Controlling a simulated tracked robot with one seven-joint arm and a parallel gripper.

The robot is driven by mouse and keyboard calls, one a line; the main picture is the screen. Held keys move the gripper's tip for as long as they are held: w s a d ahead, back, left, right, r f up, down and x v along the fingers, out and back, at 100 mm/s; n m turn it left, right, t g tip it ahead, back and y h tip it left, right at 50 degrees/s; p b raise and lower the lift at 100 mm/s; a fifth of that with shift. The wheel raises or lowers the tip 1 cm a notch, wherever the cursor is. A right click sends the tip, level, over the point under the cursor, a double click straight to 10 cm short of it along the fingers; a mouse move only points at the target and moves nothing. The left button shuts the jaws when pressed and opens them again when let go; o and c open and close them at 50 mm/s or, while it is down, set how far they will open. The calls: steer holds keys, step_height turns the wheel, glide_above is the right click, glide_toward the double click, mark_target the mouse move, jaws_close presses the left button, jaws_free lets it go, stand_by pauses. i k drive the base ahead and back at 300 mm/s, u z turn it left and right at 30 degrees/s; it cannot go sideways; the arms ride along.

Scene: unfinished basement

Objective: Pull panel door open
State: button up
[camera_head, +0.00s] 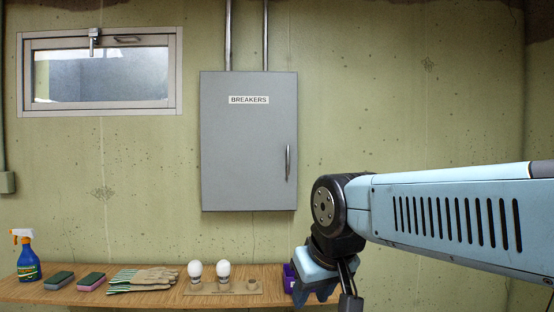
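The grey panel door (240,150) labelled BREAKERS is on the green wall at the middle of the head view. It looks shut. Its vertical handle (288,162) is on the right side of the door. My arm reaches in from the right and bends down at a dark joint. The end of my arm, with my gripper (328,296), hangs below and to the right of the door, apart from the handle. My gripper is partly cut off by the bottom edge, and its fingers cannot be made out clearly.
A wooden table (170,295) runs along the wall below the panel. It holds a spray bottle (27,258), sponges (90,281), gloves (143,279), white bulbs (223,270) on a cardboard piece, and a purple container (289,278) beside my gripper. The wall right of the panel is bare.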

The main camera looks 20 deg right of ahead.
mark_target(248, 122)
steer(key=u, duration=0.05)
steer(key=i, duration=1)
steer(key=z, duration=0.1)
